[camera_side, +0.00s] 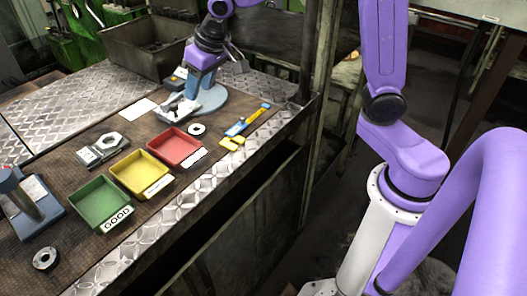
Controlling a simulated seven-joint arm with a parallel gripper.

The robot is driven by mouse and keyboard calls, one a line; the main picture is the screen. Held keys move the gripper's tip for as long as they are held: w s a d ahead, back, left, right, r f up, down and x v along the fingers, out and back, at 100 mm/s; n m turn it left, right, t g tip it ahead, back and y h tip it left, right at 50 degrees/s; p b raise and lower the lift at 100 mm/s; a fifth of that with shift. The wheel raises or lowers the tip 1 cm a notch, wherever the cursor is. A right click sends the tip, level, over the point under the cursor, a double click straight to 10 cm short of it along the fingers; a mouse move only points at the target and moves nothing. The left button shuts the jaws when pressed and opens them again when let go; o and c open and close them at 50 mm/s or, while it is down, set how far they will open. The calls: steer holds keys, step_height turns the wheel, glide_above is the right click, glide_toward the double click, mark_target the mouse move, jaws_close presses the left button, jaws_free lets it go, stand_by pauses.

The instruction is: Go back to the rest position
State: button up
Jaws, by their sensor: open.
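My purple arm reaches in from the top of the side view and its end hangs over the far part of the workbench. My gripper (172,112), pale and small in the picture, is open, low over the bench behind the red tray. I see nothing clearly between its fingers. A light blue round base (214,101) lies right beside and partly behind it. Whether the gripper touches anything there cannot be told.
Red (176,146), yellow (139,172) and green (99,202) trays line the bench. A caliper-like tool (101,149), blue stand (33,208), dark ring (46,258), pale ring (196,129) and blue-yellow tool (247,121) lie around. A metal bin (150,47) stands behind.

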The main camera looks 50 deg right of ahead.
steer(key=s+d+f+n+g, duration=0.2)
steer(key=s+n, duration=0.3)
steer(key=s, duration=1)
steer(key=s+d+f+n+g, duration=0.2)
steer(key=s+d+n, duration=0.2)
steer(key=s, duration=1.2)
steer(key=shift+f+n+h, duration=0.3)
steer(key=shift+f+n, duration=0.1)
steer(key=shift+n, duration=0.6)
steer(key=shift+w+d, duration=0.1)
